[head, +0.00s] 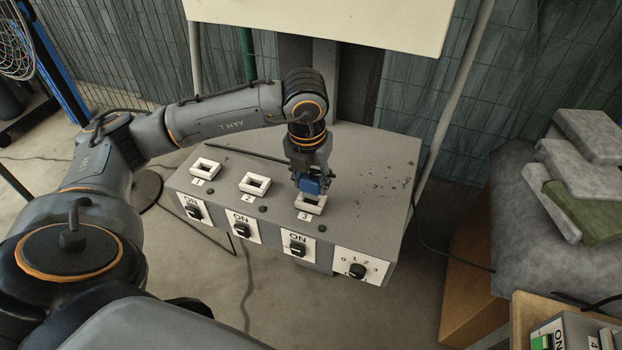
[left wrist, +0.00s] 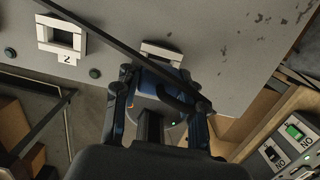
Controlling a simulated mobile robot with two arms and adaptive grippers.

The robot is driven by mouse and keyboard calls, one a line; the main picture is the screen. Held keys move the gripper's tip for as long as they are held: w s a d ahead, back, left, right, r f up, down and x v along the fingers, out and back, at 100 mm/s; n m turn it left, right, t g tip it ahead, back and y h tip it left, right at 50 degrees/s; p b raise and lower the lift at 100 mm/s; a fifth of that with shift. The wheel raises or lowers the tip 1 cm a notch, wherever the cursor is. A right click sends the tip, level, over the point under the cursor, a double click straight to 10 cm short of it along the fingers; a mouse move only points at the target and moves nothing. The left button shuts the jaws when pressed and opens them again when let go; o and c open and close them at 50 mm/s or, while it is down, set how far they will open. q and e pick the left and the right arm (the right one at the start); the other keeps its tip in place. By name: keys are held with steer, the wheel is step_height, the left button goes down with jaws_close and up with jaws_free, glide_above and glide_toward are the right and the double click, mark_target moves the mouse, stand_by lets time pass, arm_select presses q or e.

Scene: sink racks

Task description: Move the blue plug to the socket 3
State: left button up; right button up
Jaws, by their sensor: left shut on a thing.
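The blue plug (head: 311,186) is held in my left gripper (head: 308,182) directly over socket 3 (head: 310,208), a white square frame above the label 3. The plug's lower end overlaps the socket's back part; I cannot tell whether it is inside or just above. In the left wrist view the gripper (left wrist: 163,92) closes on the plug (left wrist: 152,76) from both sides, and socket 3 (left wrist: 162,52) is partly hidden behind it. Socket 1 (head: 204,167) and socket 2 (head: 254,184) are empty white frames to the left. My right gripper is not in view.
The grey panel box (head: 375,167) carries switches (head: 242,229) and a rotary knob (head: 357,270) on its front. A dark rod or cable (left wrist: 110,42) crosses the wrist view. Another box with a green switch (head: 543,342) stands at lower right. Grey cushions (head: 590,135) lie at right.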

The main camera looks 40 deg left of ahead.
arm_select(q)
steer(key=shift+b, duration=0.45)
stand_by(1.2)
steer(key=shift+f+b, duration=1.3)
steer(key=shift+f, duration=0.1)
steer(key=o, duration=1.2)
steer(key=shift+r, duration=0.1)
steer(key=r, duration=0.4)
steer(key=s+r, duration=0.1)
steer(key=r, duration=0.7)
steer(key=shift+s+d, duration=0.15)
steer(key=shift+s, duration=0.05)
steer(key=shift+f, duration=0.1)
